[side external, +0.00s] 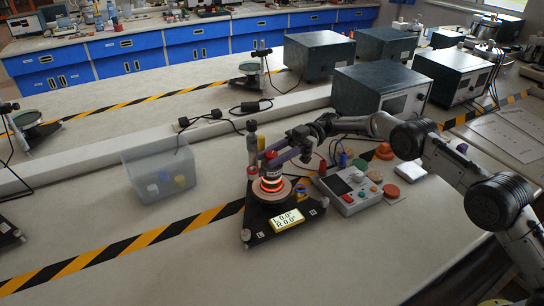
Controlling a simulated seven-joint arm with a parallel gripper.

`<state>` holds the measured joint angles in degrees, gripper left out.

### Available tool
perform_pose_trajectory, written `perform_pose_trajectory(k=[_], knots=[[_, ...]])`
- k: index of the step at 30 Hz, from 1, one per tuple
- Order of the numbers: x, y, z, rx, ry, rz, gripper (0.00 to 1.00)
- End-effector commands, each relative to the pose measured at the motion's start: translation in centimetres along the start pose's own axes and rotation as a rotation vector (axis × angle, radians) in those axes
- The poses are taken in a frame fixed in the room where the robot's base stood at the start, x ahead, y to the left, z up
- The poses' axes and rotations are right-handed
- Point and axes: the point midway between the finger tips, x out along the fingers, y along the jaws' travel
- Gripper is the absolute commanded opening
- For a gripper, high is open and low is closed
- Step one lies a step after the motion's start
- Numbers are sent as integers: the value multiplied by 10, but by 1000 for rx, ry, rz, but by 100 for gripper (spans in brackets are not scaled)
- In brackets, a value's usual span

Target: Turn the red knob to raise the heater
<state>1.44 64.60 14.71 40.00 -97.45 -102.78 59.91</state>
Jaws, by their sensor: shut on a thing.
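The heater (271,184) glows orange-red in rings and sits on a round plate above a dark three-cornered stand (262,222). A yellow display (287,221) on the stand reads L 0.0° and R 0.0°. The red knob (252,170) shows at the back left of the heater, at the rear of the stand. My gripper (267,163) reaches in from the right, behind and above the heater, and is shut on the red knob. The fingers are small in view and their exact contact with the knob is hard to make out.
A control box (348,190) with a screen and buttons stands right of the heater. A clear bin (158,169) with small coloured caps is at the left. Dark metal boxes (382,88) stand behind.

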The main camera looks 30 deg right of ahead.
Motion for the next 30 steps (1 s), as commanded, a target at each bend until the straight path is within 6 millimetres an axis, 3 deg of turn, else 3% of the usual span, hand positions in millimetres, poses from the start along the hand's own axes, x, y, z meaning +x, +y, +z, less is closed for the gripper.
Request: perform_pose_trajectory(k=[22,23,27,30], knots=[[1,-1,-2,-3,5,-72,0],[1,-1,-3,-3,5,-72,38],[1,0,-2,-3,4,-71,64],[1,0,-2,-2,4,-70,67]])
